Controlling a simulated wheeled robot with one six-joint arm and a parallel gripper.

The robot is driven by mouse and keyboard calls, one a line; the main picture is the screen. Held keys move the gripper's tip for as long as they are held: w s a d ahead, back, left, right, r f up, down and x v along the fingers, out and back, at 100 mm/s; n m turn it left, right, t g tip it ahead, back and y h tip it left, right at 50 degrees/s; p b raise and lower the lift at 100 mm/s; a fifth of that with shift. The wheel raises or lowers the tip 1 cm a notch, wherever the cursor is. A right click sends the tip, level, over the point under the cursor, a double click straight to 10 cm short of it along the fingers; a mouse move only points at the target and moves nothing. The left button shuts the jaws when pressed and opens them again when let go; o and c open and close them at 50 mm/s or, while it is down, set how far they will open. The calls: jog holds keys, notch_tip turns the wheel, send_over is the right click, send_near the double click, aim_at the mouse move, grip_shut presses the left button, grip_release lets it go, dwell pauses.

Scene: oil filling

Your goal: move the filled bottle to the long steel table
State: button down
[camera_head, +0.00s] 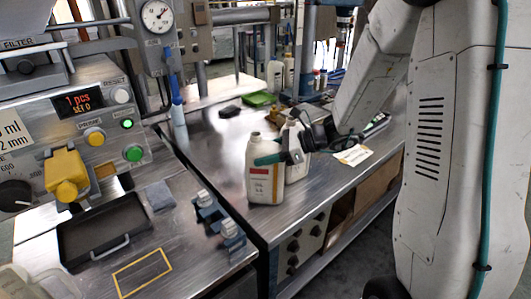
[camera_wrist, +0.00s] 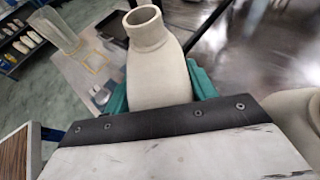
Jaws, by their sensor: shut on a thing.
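A cream bottle (camera_head: 262,186) with a white and red oil label is upright and uncapped over the near left part of the long steel table (camera_head: 222,152). My gripper (camera_head: 268,158) has its green fingers shut around the bottle's upper body. In the wrist view the bottle's open neck (camera_wrist: 145,22) rises between the green fingers. The bottle's base is at or just above the tabletop; I cannot tell if it touches. What is inside the bottle does not show.
A similar pale bottle (camera_head: 298,168) stands close behind. A filling machine with a yellow nozzle (camera_head: 66,172) and dark tray (camera_head: 104,232) is at the left. A green tray (camera_head: 258,99) and a white paper (camera_head: 353,155) lie on the table. Bare steel shows left of the bottle.

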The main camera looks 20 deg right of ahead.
dwell(0.3)
jog(key=shift+c, duration=2.4)
grip_release()
jog(key=shift+f, duration=0.15)
